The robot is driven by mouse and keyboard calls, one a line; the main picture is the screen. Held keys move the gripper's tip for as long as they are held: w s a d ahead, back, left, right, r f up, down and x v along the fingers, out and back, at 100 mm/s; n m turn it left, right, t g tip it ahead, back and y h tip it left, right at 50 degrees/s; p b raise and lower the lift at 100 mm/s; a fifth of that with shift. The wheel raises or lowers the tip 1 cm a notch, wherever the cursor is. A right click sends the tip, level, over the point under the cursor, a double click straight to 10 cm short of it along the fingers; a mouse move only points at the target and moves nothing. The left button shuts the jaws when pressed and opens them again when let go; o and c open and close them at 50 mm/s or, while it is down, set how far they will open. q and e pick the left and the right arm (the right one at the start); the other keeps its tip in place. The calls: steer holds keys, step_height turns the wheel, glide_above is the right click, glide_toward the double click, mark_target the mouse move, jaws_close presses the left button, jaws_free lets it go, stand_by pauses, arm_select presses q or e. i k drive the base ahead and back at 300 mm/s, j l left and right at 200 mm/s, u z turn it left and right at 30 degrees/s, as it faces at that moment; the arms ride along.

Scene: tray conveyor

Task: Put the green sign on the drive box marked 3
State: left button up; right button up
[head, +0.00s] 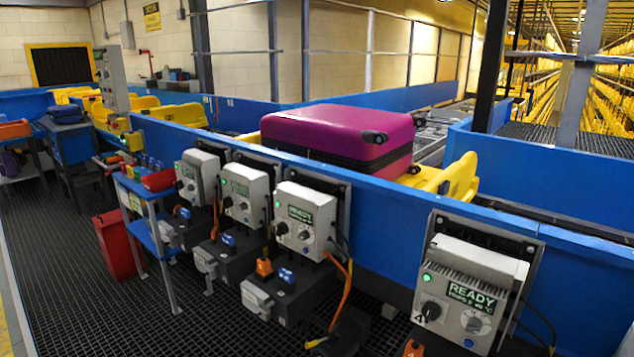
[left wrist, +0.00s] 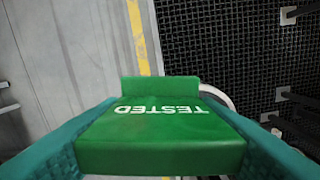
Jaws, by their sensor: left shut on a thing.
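The green sign (left wrist: 160,140) fills the lower middle of the left wrist view. It reads TESTED in white, upside down in that picture. My left gripper (left wrist: 165,125) is shut on it, with a teal finger at each side. Neither gripper shows in the head view. Several grey drive boxes with READY displays hang along the blue conveyor side. The nearest, at the right (head: 470,290), bears a 4. The box beside it to the left (head: 306,220) has a lit display, but I cannot read a 3 on it. Two more boxes (head: 245,190) (head: 198,176) stand farther left.
A magenta suitcase (head: 340,132) lies in a yellow tray (head: 455,180) on the conveyor. Orange cables (head: 343,290) hang below the boxes. A small blue table (head: 150,235) stands left of them. Dark grating (head: 200,325) covers the floor in front.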

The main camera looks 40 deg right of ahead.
mark_target(295, 189)
steer(key=i+z, duration=0.6)
steer(key=z, duration=0.2)
steer(key=i+j+z, duration=0.25)
steer(key=z, duration=0.2)
steer(key=i+j+z, duration=0.25)
steer(key=z, duration=0.15)
steer(key=i+j+z, duration=0.15)
steer(key=j+z, duration=0.25)
steer(key=l, duration=0.1)
